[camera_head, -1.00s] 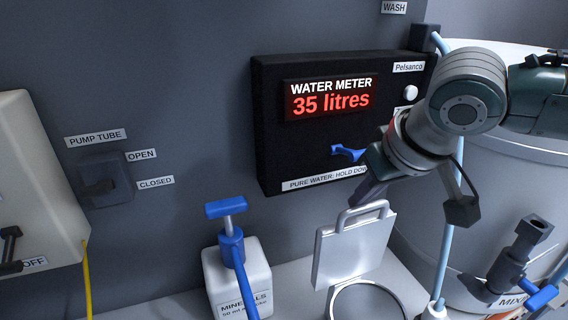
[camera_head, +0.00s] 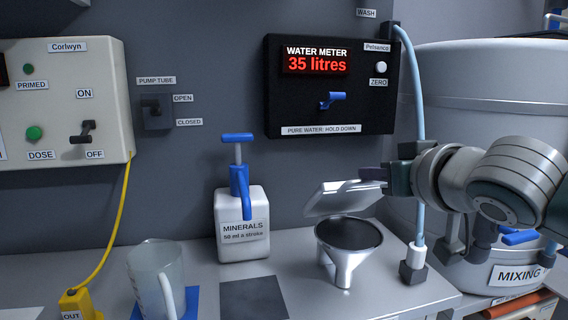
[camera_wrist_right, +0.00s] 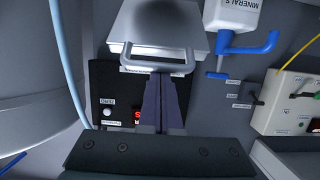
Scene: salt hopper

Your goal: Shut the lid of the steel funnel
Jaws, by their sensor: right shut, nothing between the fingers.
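The steel funnel (camera_head: 345,262) stands on the counter with its dark round mouth partly uncovered. Its square steel lid (camera_head: 328,203) is tilted over the back of the mouth, not flat on it; it also shows at the top of the right wrist view (camera_wrist_right: 125,40). The lid's bar handle (camera_wrist_right: 160,65) lies at my right fingertips, touching or very close. My right gripper (camera_head: 368,180) is shut and empty, at the lid's right back side; its dark fingers show in the right wrist view (camera_wrist_right: 163,80). My left gripper is out of view.
A white minerals jug (camera_head: 242,230) with a blue pump stands left of the funnel. A clear pitcher (camera_head: 158,280) is at front left. A pale blue hose (camera_head: 418,150) and the big mixing tank (camera_head: 470,110) are close on the right. The water meter (camera_head: 365,110) is on the wall behind.

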